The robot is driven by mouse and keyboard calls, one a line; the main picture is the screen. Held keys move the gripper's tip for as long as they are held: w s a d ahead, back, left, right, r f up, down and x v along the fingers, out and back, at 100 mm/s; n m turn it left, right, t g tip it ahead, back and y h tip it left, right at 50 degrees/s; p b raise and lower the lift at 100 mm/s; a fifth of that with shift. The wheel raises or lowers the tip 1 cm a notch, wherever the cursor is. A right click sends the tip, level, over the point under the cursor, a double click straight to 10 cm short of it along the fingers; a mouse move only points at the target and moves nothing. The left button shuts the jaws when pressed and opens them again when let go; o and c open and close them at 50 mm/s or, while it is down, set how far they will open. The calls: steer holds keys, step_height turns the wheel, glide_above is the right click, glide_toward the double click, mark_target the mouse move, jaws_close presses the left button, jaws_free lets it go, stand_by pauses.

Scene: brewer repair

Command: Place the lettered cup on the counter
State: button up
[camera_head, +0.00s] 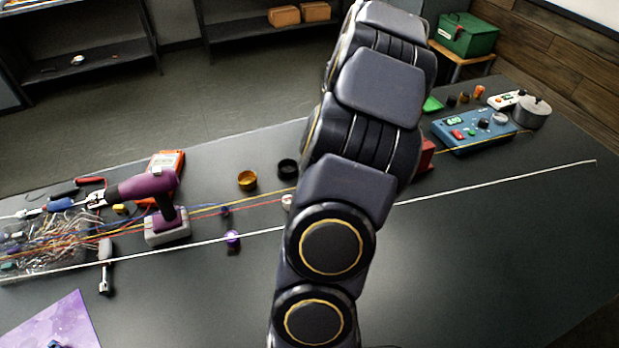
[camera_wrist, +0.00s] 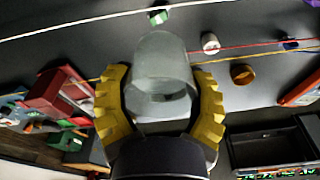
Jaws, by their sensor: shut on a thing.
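A grey, cloudy cup (camera_wrist: 162,60) is between the yellow fingers of my gripper (camera_wrist: 160,105) in the wrist view. The fingers are closed against its two sides. No lettering shows on the side I see. The dark counter (camera_head: 450,250) fills much of the head view and also lies behind the cup in the wrist view (camera_wrist: 105,45). I cannot tell the gap between cup and counter. My arm hides the gripper and the cup in the head view.
A purple drill (camera_head: 150,188), yellow ring (camera_head: 247,180) and black ring (camera_head: 288,168) are left of my arm. A blue device (camera_head: 475,130) and grey pot (camera_head: 531,112) stand at right. A white cord (camera_head: 480,184) crosses the counter. The front right is clear.

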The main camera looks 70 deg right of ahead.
steer(key=shift+w, duration=0.1)
steer(key=w+a+n, duration=0.9)
steer(key=w+a, duration=0.5)
steer(key=a, duration=0.1)
steer(key=w+a+n+y, duration=0.25)
steer(key=a+n, duration=0.65)
steer(key=a, duration=0.9)
steer(key=shift+t+h, duration=0.3)
steer(key=shift+h, duration=0.05)
steer(key=w+f, duration=0.3)
steer(key=w, duration=0.1)
steer(key=w+d+f, duration=0.1)
steer(key=w+f, duration=0.2)
steer(key=w, duration=0.2)
steer(key=w+d+f, duration=0.1)
steer(key=w+f, duration=0.2)
steer(key=w, duration=0.1)
steer(key=shift+w+d, duration=0.1)
steer(key=shift+w, duration=0.2)
steer(key=shift+w+d+f, duration=0.1)
steer(key=shift+w+f, duration=0.25)
steer(key=shift+f, duration=1.55)
steer(key=shift+f, duration=0.1)
